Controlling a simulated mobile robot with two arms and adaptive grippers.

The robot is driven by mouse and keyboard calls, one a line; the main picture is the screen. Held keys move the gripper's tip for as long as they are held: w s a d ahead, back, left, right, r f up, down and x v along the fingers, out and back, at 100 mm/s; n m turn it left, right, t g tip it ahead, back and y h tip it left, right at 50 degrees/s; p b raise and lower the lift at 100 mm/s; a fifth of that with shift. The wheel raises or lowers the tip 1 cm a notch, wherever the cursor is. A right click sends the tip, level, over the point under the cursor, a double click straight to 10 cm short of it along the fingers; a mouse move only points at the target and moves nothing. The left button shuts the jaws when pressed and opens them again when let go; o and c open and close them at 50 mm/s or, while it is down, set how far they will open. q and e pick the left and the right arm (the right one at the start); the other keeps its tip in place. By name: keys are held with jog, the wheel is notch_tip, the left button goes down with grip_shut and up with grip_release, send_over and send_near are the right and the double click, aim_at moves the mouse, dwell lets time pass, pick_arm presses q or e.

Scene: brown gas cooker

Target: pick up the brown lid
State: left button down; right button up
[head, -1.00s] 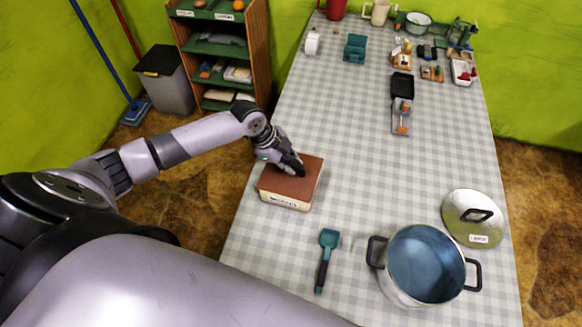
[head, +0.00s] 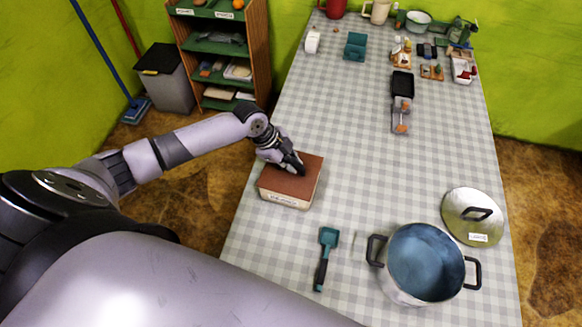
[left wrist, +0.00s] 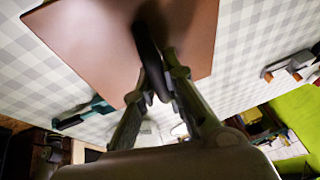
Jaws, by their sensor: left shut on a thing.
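The brown lid (head: 285,181) is a flat square top on a pale box (head: 285,198) with a label on its front, near the left edge of the checked table. My left gripper (head: 297,168) is over the lid's middle, shut on its dark handle. In the left wrist view the brown lid (left wrist: 110,45) fills the upper middle, and the fingers (left wrist: 158,88) close around the dark handle (left wrist: 149,50). The handle is mostly hidden by the fingers in the head view. I cannot tell whether the lid is touching the box. My right gripper is not in view.
A teal scoop (head: 325,258) lies in front of the box. A steel pot (head: 423,264) and its round metal lid (head: 472,217) stand at the front right. Small items (head: 402,100) and cups are at the far end. The table's middle is clear.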

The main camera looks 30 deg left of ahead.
aim_at(291, 163)
pick_arm(q)
jog(key=shift+r, duration=0.15)
notch_tip(291, 163, up, 20)
jog(key=b, duration=0.3)
jog(key=shift+f, duration=0.2)
dwell(0.8)
